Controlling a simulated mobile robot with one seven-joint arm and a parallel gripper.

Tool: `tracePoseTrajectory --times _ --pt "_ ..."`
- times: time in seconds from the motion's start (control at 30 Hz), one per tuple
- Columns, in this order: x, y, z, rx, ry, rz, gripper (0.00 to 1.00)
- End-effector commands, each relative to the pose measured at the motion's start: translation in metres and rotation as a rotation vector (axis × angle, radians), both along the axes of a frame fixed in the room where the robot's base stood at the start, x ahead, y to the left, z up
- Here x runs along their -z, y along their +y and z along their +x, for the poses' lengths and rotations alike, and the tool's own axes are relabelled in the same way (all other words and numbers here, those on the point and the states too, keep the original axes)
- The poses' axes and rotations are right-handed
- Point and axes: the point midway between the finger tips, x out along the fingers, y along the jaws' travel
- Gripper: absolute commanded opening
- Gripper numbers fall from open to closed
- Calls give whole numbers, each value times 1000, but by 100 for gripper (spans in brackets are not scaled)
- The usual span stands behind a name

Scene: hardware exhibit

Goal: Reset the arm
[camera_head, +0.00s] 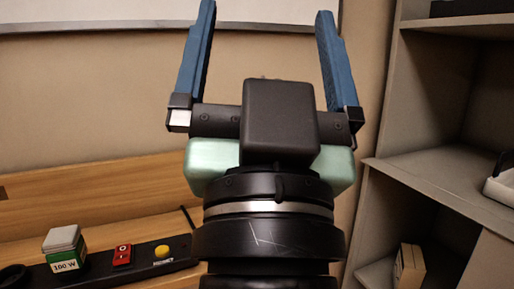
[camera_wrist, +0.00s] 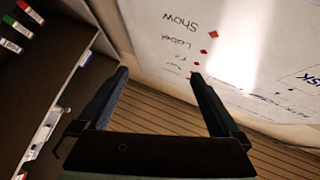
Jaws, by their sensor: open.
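My gripper (camera_head: 264,50) points upward in the middle of the head view. Its two blue fingers are spread wide apart with nothing between them. In the wrist view my gripper (camera_wrist: 158,82) is also open and empty, with a whiteboard and a slatted surface beyond the fingers. My wrist and gripper body hide part of the wall and bench behind them in the head view.
A wooden bench (camera_head: 110,198) at lower left holds a black strip with a 100 W block (camera_head: 64,246), a red switch (camera_head: 122,255) and a yellow button (camera_head: 162,251). A shelf unit (camera_head: 440,170) stands at right. A whiteboard (camera_wrist: 245,50) carries handwriting and red diamonds.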

Motion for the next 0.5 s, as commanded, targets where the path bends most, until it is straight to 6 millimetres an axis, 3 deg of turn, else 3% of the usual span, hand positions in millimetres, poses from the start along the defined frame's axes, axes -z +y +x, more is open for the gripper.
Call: tracePoseTrajectory --times 0.03,0.07,0.1,0.5 --pt "-17 9 -27 40 -77 -68 100" --pt "-35 10 -31 57 -91 -87 100" --pt "-54 8 -26 55 -78 -80 100" --pt "-177 8 -24 52 -72 -78 100"
